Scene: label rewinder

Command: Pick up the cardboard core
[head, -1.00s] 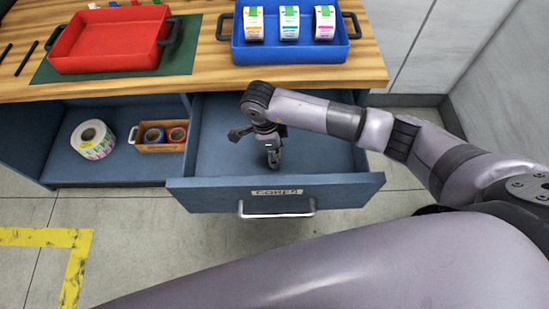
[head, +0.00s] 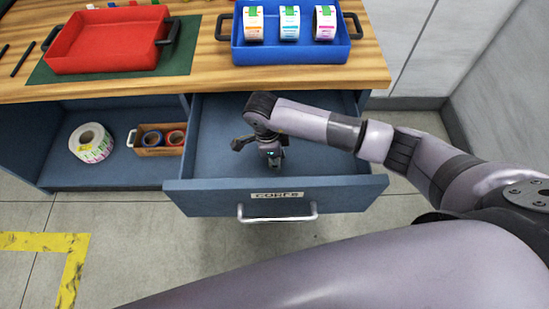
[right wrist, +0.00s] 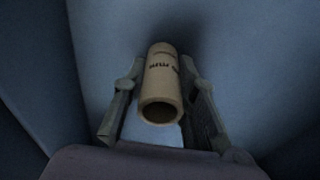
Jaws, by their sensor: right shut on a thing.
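The cardboard core (right wrist: 160,82) is a tan tube with dark print, seen in the right wrist view with its open end toward the camera. My right gripper (right wrist: 160,105) is shut on it, one finger on each side. In the head view my right gripper (head: 275,163) is inside the open drawer (head: 335,160), which is labelled for cores; the core itself cannot be made out there. I cannot tell whether the core touches the drawer floor. My left gripper is not in view.
The drawer front (head: 345,195) with its handle (head: 277,215) stands out from the wooden bench (head: 205,60). A blue tray (head: 290,52) of label rolls and a red tray (head: 108,45) are on top. A label roll (head: 91,142) and a small tape box (head: 158,150) sit on the left shelf.

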